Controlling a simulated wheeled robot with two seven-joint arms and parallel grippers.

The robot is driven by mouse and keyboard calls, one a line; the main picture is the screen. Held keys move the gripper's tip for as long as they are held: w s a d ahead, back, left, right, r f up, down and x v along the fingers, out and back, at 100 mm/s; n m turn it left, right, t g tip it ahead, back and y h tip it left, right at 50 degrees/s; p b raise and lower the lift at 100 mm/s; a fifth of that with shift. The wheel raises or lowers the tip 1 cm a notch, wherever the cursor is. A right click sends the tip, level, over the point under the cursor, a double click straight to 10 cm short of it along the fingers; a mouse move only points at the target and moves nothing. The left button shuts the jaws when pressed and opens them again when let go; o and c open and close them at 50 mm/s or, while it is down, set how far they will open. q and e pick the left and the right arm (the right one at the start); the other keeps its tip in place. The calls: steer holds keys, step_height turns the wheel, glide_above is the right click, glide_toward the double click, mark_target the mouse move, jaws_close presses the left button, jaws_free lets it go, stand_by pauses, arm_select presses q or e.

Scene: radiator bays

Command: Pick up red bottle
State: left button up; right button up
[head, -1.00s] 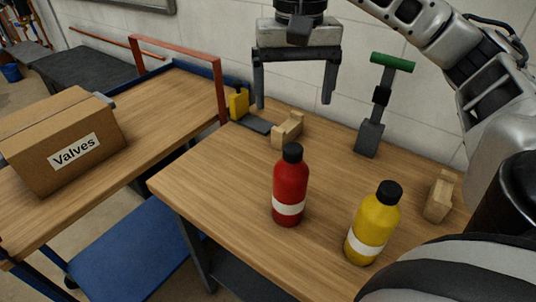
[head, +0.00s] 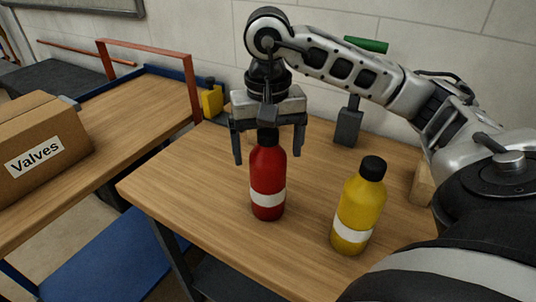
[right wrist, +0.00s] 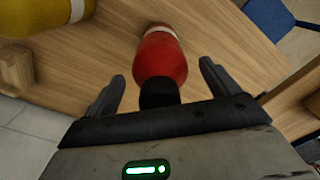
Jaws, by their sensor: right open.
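The red bottle (head: 268,178), with a black cap and a white band, stands upright on the wooden table (head: 190,190) in the head view. My right gripper (head: 269,158) is open above and around the top of the bottle, its fingers apart on either side. In the right wrist view the red bottle (right wrist: 161,58) lies between the two open fingers (right wrist: 161,85), its black cap close to the palm. No contact between fingers and bottle shows. My left gripper is not in view.
A yellow bottle (head: 358,208) stands to the right of the red one. A box labelled Valves (head: 38,150) sits on the left bench. The table's left front is clear.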

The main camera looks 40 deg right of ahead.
steer(key=shift+f, duration=0.4)
steer(key=c, duration=1.7)
steer(key=shift+c, duration=0.9)
steer(key=shift+r, duration=0.15)
